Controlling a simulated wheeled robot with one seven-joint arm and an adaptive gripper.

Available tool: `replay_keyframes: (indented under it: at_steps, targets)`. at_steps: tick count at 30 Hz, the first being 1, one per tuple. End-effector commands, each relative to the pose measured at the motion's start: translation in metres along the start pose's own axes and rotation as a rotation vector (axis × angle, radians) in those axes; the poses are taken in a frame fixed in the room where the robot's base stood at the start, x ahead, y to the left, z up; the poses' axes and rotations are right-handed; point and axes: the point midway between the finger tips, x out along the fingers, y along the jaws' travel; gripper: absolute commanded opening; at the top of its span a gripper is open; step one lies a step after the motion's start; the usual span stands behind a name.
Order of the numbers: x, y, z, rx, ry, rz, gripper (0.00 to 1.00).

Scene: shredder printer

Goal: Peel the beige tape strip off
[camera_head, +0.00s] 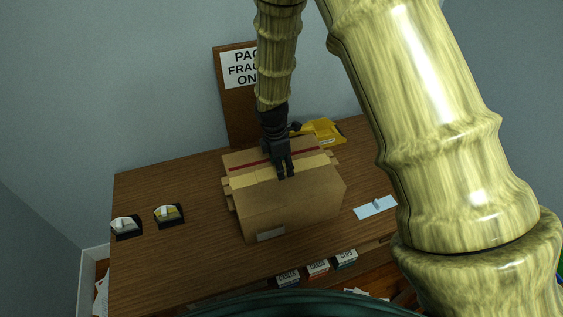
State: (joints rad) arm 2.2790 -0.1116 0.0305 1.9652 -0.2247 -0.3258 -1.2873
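A brown cardboard box (300,205) sits on the wooden desk. A beige tape strip (250,178) runs left to right across the box top. My gripper (285,175) points down, with its dark fingertips over or at the tape strip near its middle. The fingers hide part of the strip. I cannot tell whether the fingers touch it or hold it. The two fingers are close together, and the gap between them is too small to judge.
A thin red line (240,167) crosses the box behind the strip. A yellow object (321,130) stands behind the box. Two tape dispensers (126,226) (169,213) are at left, a pale blue sheet (375,207) at right. Labelled containers (318,267) line the front. A sign board (232,100) stands behind.

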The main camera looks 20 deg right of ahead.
Motion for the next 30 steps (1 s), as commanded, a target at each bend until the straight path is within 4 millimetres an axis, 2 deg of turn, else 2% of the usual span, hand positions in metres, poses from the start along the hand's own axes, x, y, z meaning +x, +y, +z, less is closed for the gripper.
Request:
replay_keyframes:
  at_steps: [2, 6, 8, 11, 17, 20, 21, 25, 30]
  targets:
    - [0.0001, 0.0001, -0.0001, 0.0, 0.0, 0.0, 0.52]
    - [0.0, 0.0001, -0.0001, 0.0, 0.0, 0.0, 0.26]
    - [-0.0001, 0.0001, 0.0, 0.0, 0.0, 0.0, 0.18]
    - [-0.0001, 0.0001, 0.0, 0.0, 0.0, 0.0, 0.17]
    - [0.0, 0.0, 0.0, 0.0, 0.0, 0.0, 0.07]
    - [0.0001, -0.0001, 0.0, 0.0, 0.0, 0.0, 0.07]
    - [0.0001, -0.0002, 0.0, 0.0, 0.0, 0.0, 0.22]
    - [0.0003, -0.0003, 0.0, 0.0, 0.0, -0.001, 0.0]
    - [0.0003, -0.0005, 0.0, 0.0, 0.0, -0.001, 0.0]
